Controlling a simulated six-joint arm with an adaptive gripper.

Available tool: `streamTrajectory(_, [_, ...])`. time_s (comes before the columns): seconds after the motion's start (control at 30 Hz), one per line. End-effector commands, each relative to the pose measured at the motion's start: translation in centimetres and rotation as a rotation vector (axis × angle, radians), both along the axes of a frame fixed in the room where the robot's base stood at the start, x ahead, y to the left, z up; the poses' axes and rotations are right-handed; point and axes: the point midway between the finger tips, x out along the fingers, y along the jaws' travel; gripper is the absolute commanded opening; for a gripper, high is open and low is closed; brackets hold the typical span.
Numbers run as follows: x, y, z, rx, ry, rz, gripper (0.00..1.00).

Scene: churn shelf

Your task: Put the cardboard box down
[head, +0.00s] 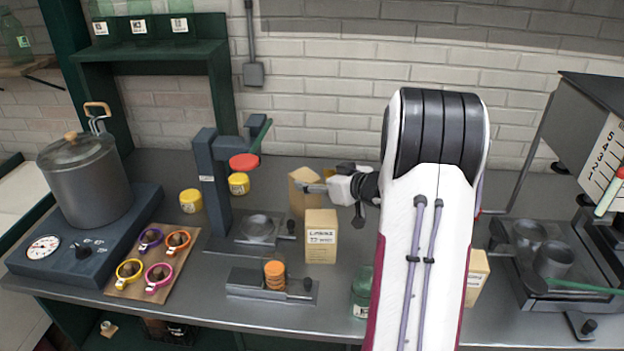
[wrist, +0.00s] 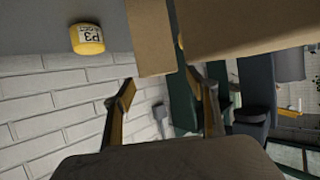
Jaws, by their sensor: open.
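A plain cardboard box (head: 299,197) stands upright on the bench in the head view, with the tip of my gripper (head: 314,188) at its right side. A second cardboard box with a printed label (head: 320,240) stands just in front of it. In the wrist view my gripper (wrist: 165,95) has its two fingers spread apart. One brown cardboard face (wrist: 150,38) lies beyond the gap between the fingers, and a larger one (wrist: 250,30) fills the upper right. I cannot tell for sure which box each face belongs to. Nothing is visibly held between the fingers.
A dark press stand (head: 213,180) and yellow tins (head: 190,201) are left of the boxes. A slotted fixture with orange discs (head: 274,274) is in front. A green jar (head: 361,292) and another box (head: 477,277) are partly behind my arm. A yellow tin (wrist: 87,39) shows in the wrist view.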

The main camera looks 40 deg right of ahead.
Motion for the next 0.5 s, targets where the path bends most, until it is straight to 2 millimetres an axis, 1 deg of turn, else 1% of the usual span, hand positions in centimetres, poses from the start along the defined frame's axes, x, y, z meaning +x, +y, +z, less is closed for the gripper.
streamTrajectory(0.03, [-0.7,-0.1,0.4,-0.001,-0.001,-0.002,0.58])
streamTrajectory(0.5, [-6.6,-0.1,3.0,0.000,-0.002,-0.002,0.58])
